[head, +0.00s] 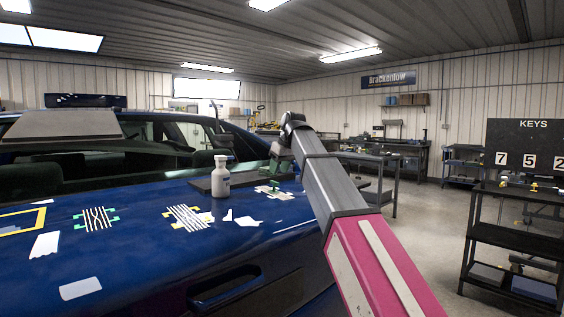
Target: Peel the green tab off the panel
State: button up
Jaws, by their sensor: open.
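The panel (140,262) is a glossy dark blue car body surface. A striped black-and-white patch with teal-green corner tabs (83,216) lies on it at left. Another striped patch (188,218) with yellowish corners lies in the middle. A third patch (272,192) with greenish edges lies at right, near my arm. I cannot tell which green piece is the task's tab. My gripper (277,168) hangs from the wrist, just above the third patch, small and dark. Its fingers are open, with nothing seen between them. Whether it touches the panel is unclear.
White scraps (45,245) and a yellow frame (22,221) lie on the panel. A dark shelf cart (515,235) stands at right, with open floor between.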

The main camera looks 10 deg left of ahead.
aim_at(274, 184)
jog(key=x, duration=0.7)
jog(key=shift+f, duration=0.25)
grip_shut()
